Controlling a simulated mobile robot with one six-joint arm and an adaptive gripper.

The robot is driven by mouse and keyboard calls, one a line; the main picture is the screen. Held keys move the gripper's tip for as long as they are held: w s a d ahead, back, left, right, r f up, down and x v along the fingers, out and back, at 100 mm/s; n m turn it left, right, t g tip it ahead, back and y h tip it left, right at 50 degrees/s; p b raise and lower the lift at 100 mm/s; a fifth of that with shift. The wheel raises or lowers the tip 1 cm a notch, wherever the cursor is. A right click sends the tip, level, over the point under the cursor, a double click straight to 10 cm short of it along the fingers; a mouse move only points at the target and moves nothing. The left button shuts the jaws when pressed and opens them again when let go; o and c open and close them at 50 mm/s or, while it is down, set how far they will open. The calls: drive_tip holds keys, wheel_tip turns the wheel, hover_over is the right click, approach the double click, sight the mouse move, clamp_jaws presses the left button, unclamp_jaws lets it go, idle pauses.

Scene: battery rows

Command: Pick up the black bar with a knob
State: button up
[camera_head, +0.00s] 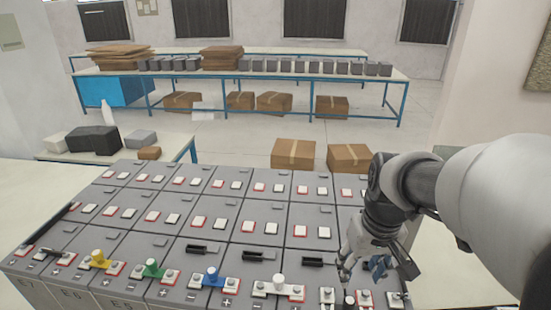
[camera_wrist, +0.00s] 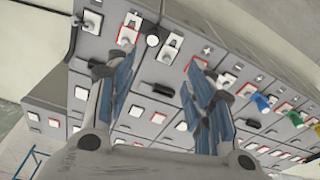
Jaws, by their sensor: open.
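The black bar with a knob (camera_head: 349,299) is at the front edge of the battery rows in the head view, between a white and a red-edged terminal. Its round, pale-topped knob (camera_wrist: 152,40) shows in the wrist view, and little of the bar itself can be made out. My gripper (camera_head: 376,272) is open and empty, above the front right batteries and close to the bar. In the wrist view my gripper's two blue-padded fingers (camera_wrist: 160,70) are spread apart, with the knob beyond and between their tips. I see no contact with the knob.
Bars with a yellow knob (camera_head: 98,258), a green knob (camera_head: 152,268), a blue knob (camera_head: 212,275) and a white knob (camera_head: 278,281) lie along the front row. Black handle-like pieces (camera_head: 253,255) sit on several batteries. A side table (camera_head: 172,155) stands at back left.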

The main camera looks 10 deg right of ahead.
hover_over(350, 300)
drive_tip(key=f, duration=1.1)
drive_tip(key=shift+s+a+f+b, duration=0.1)
drive_tip(key=shift+s+a+b, duration=0.25)
drive_tip(key=shift+s+a, duration=0.05)
drive_tip(key=shift+w+d+f, duration=0.1)
drive_tip(key=shift+w+f, duration=0.05)
drive_tip(key=shift+f, duration=0.85)
drive_tip(key=shift+w+d+f, duration=0.1)
drive_tip(key=shift+d+f, duration=0.05)
drive_tip(key=shift+f, duration=0.8)
drive_tip(key=shift+w+d+f, duration=0.1)
drive_tip(key=shift+w+f, duration=0.05)
drive_tip(key=shift+f, duration=0.85)
clamp_jaws()
